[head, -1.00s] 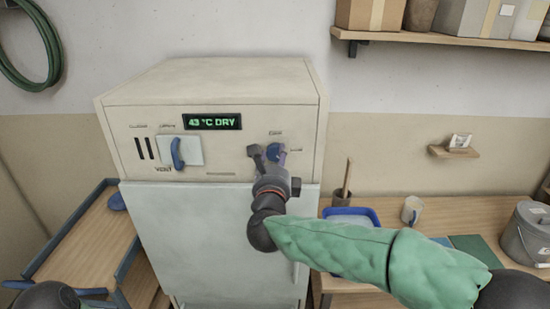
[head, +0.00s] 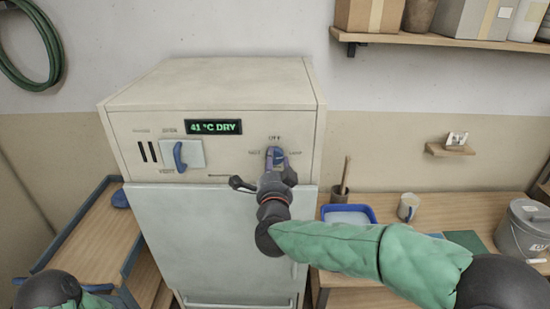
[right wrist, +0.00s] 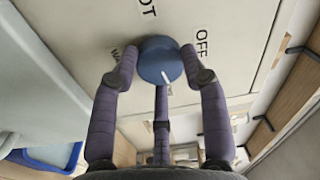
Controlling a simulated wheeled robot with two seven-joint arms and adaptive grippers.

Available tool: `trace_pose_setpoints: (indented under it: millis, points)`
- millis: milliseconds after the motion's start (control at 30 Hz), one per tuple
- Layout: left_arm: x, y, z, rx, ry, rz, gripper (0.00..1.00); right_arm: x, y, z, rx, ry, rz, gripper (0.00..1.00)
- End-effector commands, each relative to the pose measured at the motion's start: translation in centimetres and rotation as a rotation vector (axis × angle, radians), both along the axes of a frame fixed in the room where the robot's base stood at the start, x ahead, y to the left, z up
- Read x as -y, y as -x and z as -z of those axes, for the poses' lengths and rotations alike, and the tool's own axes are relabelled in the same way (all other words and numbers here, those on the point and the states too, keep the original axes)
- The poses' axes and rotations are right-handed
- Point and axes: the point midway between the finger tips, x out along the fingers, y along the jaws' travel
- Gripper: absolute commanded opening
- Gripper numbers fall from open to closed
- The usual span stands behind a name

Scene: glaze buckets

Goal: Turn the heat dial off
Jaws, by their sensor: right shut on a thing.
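The blue heat dial (head: 276,153) is on the right of the cream cabinet's (head: 225,135) front panel, with OFF printed above it and other labels left and right. My right gripper (head: 270,176) is at the dial from below. In the right wrist view its fingers are on both sides of the round blue dial (right wrist: 160,58), shut on it, with a third finger below. A white mark shows on the dial's edge; OFF is to its right there. The display (head: 214,127) reads 41 °C DRY. My left gripper is out of view; only part of its arm shows bottom left.
A blue vent lever (head: 179,155) is on the panel's left. A wooden cart (head: 85,245) stands left. The right-hand bench holds a blue tray (head: 348,215), a mug (head: 408,207) and a grey bucket (head: 524,229). A loaded shelf (head: 440,42) hangs above.

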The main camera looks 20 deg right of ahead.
Motion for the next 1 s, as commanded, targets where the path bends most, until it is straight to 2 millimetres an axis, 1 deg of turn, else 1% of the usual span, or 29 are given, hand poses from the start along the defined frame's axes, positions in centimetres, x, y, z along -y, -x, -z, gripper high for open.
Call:
trace_pose_setpoints:
  millis: [33,467,1000]
  points:
    - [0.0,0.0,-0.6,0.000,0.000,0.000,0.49,-0.1,0.0,-0.3,-0.012,0.044,-0.003,0.12]
    - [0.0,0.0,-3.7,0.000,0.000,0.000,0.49,0.0,0.0,-0.3,-0.126,0.435,-0.002,0.12]
    - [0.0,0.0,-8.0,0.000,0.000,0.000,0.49,0.1,0.1,-0.2,-0.269,0.926,-0.004,0.12]
